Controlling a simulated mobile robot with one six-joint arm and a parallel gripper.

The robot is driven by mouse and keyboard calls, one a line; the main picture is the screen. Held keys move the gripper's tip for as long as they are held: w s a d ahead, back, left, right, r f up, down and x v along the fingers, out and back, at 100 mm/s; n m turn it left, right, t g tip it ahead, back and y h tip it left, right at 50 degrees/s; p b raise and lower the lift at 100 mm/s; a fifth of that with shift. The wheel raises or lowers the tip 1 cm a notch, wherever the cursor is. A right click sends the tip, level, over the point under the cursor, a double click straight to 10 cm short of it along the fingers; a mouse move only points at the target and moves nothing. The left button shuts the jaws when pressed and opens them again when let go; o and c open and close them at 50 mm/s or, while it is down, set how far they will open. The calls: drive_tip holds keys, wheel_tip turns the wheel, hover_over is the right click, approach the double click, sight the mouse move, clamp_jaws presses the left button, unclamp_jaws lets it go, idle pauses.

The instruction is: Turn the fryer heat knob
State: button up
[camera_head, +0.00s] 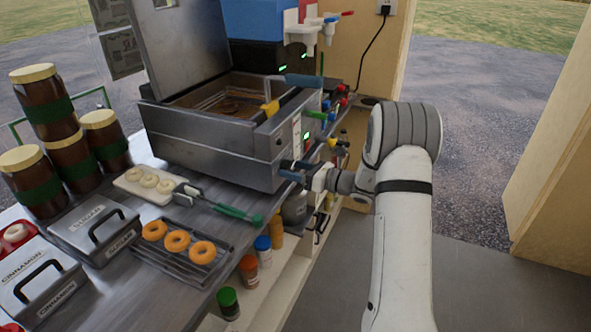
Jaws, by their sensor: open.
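The steel fryer (205,145) stands on the counter with its lid raised, oil and a basket inside. Its right-hand side carries a pale panel with a small lit green display (306,136) and several coloured controls. A yellow control (332,142) sticks out low on this side, and a green one (316,115) sits above it. I cannot tell which control is the heat knob. My gripper (287,171) is open and empty, at the fryer's lower right corner, below the display. Whether it touches anything is unclear. My wrist hides part of the area behind it.
A green-handled tool (225,206) lies on the counter near the gripper. A rack of orange doughnuts (182,266) and a board with pale rings (135,188) lie left of it. Bottles (262,248) stand on a shelf below the counter edge. The floor at right is clear.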

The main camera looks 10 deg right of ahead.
drive_tip(key=shift+c, duration=0.2)
drive_tip(key=c, duration=0.9)
drive_tip(key=shift+c, duration=0.2)
drive_tip(key=shift+f+n+b, duration=0.1)
drive_tip(key=shift+n+b, duration=0.2)
drive_tip(key=shift+b, duration=0.2)
drive_tip(key=shift+f+n+b, duration=0.1)
drive_tip(key=shift+n+b, duration=0.4)
drive_tip(key=shift+b, duration=0.25)
drive_tip(key=n+b, duration=0.5)
drive_tip(key=b, duration=0.2)
drive_tip(key=shift+n+b, duration=1.1)
drive_tip(key=shift+b, duration=0.3)
drive_tip(key=shift+r, duration=0.2)
